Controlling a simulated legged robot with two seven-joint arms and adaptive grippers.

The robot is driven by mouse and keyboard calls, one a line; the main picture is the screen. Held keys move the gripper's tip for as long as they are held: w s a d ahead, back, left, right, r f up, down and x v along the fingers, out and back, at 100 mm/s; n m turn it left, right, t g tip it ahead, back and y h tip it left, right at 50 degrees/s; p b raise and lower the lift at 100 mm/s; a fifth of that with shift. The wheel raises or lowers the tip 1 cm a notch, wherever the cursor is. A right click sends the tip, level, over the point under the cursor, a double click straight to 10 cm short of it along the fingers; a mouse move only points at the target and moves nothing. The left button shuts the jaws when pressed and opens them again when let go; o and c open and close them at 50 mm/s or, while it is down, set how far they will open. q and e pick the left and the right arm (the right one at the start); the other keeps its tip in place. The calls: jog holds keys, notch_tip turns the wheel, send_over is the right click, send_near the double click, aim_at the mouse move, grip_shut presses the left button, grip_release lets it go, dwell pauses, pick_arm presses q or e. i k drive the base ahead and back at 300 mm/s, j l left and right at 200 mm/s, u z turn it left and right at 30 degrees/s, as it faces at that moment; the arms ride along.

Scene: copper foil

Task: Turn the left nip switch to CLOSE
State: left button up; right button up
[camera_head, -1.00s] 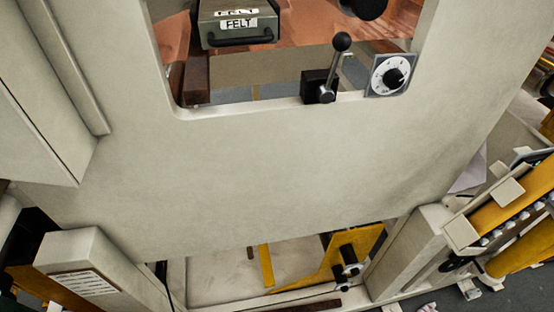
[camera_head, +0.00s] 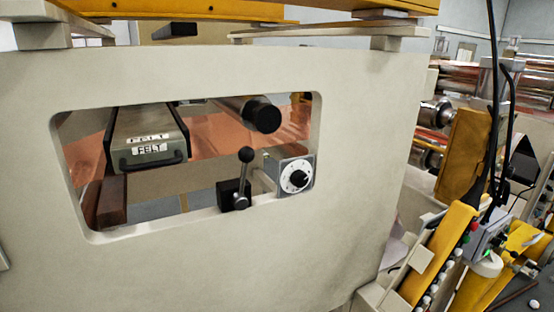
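In the head view, a window cut in a pale machine panel shows a lever switch with a round black knob (camera_head: 246,155) on a small black block (camera_head: 229,194). The lever stands nearly upright, leaning slightly right at the top. To its right is a square plate with a round white dial and black knob (camera_head: 297,177); its markings are too small to read. I cannot tell which of these is the nip switch, and no CLOSE label is legible. Neither of my grippers is in view.
A black-ended roller (camera_head: 262,114) is above the dial. The pale panel (camera_head: 230,265) surrounds the opening. Yellow machinery with buttons (camera_head: 440,255) stands at the right.

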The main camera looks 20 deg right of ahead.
aim_at(496, 242)
jog(key=k+l, duration=0.1)
jog(key=l, duration=0.3)
jog(key=k+l+u, duration=0.1)
jog(key=l, duration=0.35)
jog(key=k+l, duration=0.15)
jog(key=l, duration=0.25)
jog(key=k+l+u, duration=0.1)
jog(key=l, duration=0.3)
jog(key=k+l, duration=0.15)
jog(key=l, duration=0.3)
jog(key=k+l, duration=0.15)
jog(key=l, duration=0.25)
jog(key=k+l+u, duration=0.1)
jog(key=l, duration=0.3)
jog(key=l+u, duration=0.1)
jog(key=l, duration=0.95)
jog(key=l+u, duration=0.1)
jog(key=l, duration=0.9)
jog(key=k+l+u, duration=0.1)
jog(key=l, duration=1.35)
jog(key=k+l+u, duration=0.1)
jog(key=k+u, duration=0.15)
jog(key=k, duration=0.55)
jog(key=i, duration=0.6)
jog(key=l+z, duration=0.05)
jog(key=l, duration=0.05)
